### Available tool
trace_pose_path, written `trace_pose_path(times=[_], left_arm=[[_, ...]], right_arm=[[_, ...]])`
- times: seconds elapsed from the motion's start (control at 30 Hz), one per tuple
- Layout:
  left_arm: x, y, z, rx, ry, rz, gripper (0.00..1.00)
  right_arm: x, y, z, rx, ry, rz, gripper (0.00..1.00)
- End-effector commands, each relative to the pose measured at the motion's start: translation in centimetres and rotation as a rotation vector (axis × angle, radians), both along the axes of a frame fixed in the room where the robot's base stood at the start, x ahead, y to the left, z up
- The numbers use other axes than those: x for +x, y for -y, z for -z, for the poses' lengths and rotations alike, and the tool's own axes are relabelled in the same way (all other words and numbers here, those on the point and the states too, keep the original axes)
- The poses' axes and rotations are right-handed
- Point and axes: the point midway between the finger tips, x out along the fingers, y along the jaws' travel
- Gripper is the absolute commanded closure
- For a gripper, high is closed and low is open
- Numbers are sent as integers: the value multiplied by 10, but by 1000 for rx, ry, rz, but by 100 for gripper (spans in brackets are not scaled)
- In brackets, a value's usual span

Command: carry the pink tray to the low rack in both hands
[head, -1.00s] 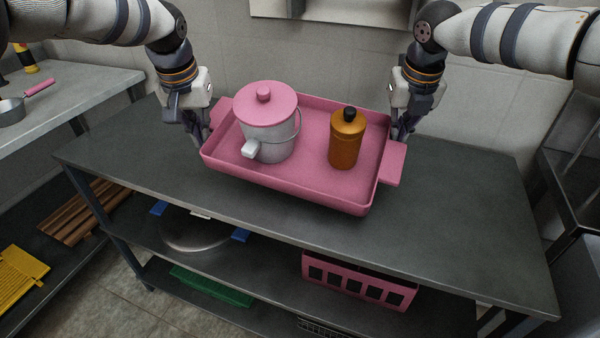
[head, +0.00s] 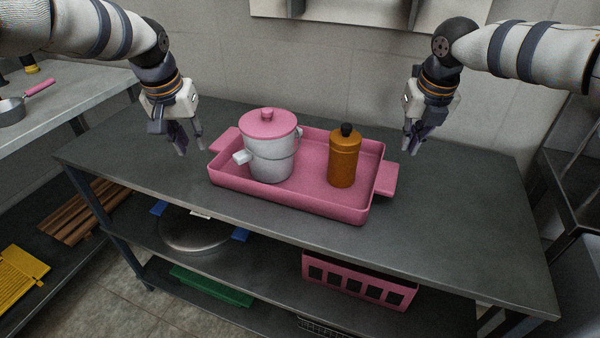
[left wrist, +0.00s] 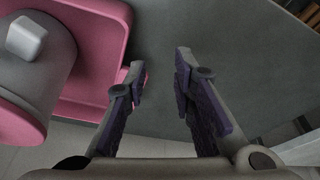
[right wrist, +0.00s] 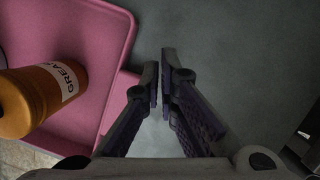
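The pink tray (head: 290,205) rests on the dark top of the bench. A white pot with a pink lid (head: 268,150) and an amber bottle with a black cap (head: 344,158) stand upright in it. My left gripper (head: 190,150) is open and empty, above and left of the tray's left handle (head: 224,141). The left wrist view shows bare bench between its fingers (left wrist: 158,68). My right gripper (head: 412,150) is above and right of the right handle (head: 386,180), not touching it. Its fingertips (right wrist: 158,72) are drawn together with nothing between them.
The bench top (head: 460,220) is clear around the tray. Its lower shelves hold a round metal pan (head: 195,235), a green tray (head: 212,286) and a pink basket (head: 358,282). A counter with a small saucepan (head: 12,110) stands at left, a wall behind.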

Motion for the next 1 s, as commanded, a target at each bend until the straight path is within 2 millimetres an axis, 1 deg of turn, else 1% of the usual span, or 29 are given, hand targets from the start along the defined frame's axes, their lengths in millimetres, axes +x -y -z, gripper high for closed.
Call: trace_pose_path(times=[0.03,0.07,0.57,0.67,0.9,1.0], left_arm=[[0,0,0,1,-1,0,76],[0,-1,0,1,-1,-1,76],[-1,-2,-1,3,-1,-2,76],[-4,-2,-16,3,3,-2,76],[-22,-2,-78,3,3,-2,76],[-28,-2,-97,3,2,-1,76]], right_arm=[[0,1,0,-1,0,1,82],[0,1,0,-1,0,1,79],[0,2,1,-3,-1,4,79],[0,2,0,-3,-1,4,79],[0,2,0,-3,-1,4,79],[0,2,1,-3,-1,4,79]])
